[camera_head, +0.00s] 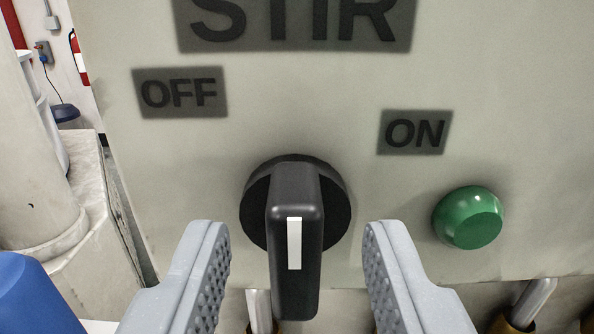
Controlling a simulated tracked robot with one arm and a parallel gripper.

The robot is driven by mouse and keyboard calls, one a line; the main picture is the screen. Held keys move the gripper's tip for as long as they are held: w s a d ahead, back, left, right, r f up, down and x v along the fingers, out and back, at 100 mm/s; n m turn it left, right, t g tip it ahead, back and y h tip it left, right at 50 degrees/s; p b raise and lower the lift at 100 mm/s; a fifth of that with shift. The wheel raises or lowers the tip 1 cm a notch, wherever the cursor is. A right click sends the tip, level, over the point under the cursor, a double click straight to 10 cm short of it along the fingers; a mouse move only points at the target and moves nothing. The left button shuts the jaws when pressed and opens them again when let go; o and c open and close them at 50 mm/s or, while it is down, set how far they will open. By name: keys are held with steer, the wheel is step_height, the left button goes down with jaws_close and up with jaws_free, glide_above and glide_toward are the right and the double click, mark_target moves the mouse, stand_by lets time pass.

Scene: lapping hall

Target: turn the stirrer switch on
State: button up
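The stirrer switch (294,240) is a black rotary knob on a pale panel (330,110), below a dark STIR label (296,22). Its bar-shaped handle stands upright in the picture, and a white mark shows on its lower front. An OFF label (180,92) is at the upper left of the knob and an ON label (414,132) at the upper right. My gripper (295,245) is open, with one grey ridged finger on each side of the handle. Gaps show between both fingers and the handle. How deep the fingertips reach beside it is hard to tell.
A green domed button or lamp (467,217) sticks out of the panel right of the knob, near my right finger. Metal rods with brownish ends show below the panel. At the left are a pale column (32,150), a worn block and a blue object (35,295).

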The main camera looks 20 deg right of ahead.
steer(key=shift+x, duration=1)
jaws_close()
steer(key=shift+f+m, duration=0.1)
steer(key=shift+m, duration=0.2)
steer(key=m+b, duration=0.1)
steer(key=m, duration=0.1)
steer(key=m+b, duration=0.1)
steer(key=b, duration=0.1)
steer(key=m+b, duration=0.2)
steer(key=shift+s+d+f+m, duration=0.1)
steer(key=shift+d+f+m, duration=0.1)
steer(key=shift+d+m, duration=0.1)
steer(key=shift+d+f+m+b, duration=0.1)
steer(key=shift+d+m+b, duration=0.05)
steer(key=shift+m+b, duration=1.15)
steer(key=shift+d+f+m+b, duration=0.1)
steer(key=shift+m+b, duration=0.85)
steer(key=shift+m, duration=0.55)
